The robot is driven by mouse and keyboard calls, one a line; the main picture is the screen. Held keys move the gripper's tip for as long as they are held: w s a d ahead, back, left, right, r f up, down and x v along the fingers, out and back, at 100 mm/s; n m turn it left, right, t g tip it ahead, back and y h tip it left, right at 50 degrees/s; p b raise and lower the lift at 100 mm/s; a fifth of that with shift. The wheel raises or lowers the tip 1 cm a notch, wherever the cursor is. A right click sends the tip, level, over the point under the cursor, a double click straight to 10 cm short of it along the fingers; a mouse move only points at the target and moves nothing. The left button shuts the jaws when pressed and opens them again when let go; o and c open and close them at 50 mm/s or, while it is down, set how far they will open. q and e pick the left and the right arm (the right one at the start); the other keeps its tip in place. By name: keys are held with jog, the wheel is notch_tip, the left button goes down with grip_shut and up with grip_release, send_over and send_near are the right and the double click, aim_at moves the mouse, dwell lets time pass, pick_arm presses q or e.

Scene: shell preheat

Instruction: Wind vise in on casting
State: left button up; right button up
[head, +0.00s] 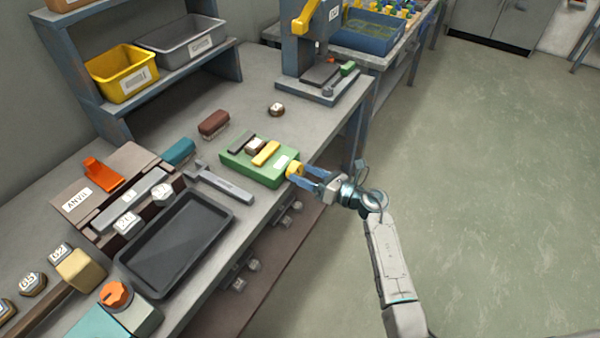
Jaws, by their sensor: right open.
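The green vise (237,163) sits on the bench near its front edge. It has a dark jaw (240,141), a yellow jaw (266,153) and a yellow knob (293,169) on its right end. A small brown casting with a pale top (255,146) sits between the jaws; I cannot tell if both jaws touch it. My right gripper (300,176) is open at the knob, its blue fingers reaching in from the right on either side. Contact with the knob is too small to tell. My left gripper is not in view.
A press (300,65) stands behind. A round brown piece (276,109) lies on clear bench. The floor (480,180) on the right is free.

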jog(key=b+v, duration=0.1)
jog(key=v, duration=0.7)
jog(key=shift+d+b, duration=0.2)
jog(key=shift+b, duration=0.2)
jog(key=shift+s, duration=0.15)
